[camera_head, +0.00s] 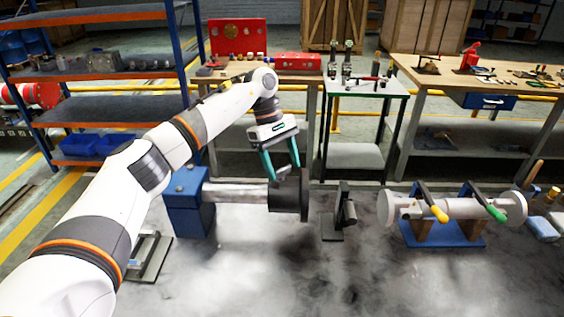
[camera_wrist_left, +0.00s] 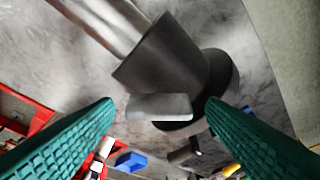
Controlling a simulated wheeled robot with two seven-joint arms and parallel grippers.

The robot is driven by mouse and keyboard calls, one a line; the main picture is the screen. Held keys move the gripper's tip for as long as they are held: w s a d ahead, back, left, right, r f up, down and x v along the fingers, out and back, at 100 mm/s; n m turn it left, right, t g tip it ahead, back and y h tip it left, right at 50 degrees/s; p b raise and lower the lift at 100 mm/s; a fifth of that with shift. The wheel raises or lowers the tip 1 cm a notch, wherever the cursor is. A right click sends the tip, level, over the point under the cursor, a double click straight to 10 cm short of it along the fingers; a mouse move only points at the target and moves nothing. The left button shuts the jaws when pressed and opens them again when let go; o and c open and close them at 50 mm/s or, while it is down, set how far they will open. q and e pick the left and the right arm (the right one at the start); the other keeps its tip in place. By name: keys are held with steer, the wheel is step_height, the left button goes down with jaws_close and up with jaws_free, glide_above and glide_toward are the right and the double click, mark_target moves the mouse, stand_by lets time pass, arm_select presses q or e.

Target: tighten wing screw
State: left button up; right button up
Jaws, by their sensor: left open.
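My left gripper (camera_head: 280,172) is open, with its two teal fingers pointing down at the dark end of a horizontal shaft assembly. In the left wrist view the spread fingertips (camera_wrist_left: 160,106) have a flat light-grey piece (camera_wrist_left: 160,107) between them, apart from both fingers; it looks like the wing screw's wing. It stands at the dark grey collar (camera_wrist_left: 165,55), beside a black round flange (camera_wrist_left: 222,75). My right gripper is not in view.
The shaft (camera_head: 238,192) runs left to a blue block (camera_head: 190,200). A small black stand (camera_head: 344,212) is right of the flange. Farther right, a clamped grey pipe (camera_head: 460,208) rests on a blue base. A small table (camera_head: 365,88) and workbenches stand behind.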

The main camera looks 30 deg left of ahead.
arm_select(q)
steer(key=v, duration=1.2)
steer(key=shift+b, duration=0.35)
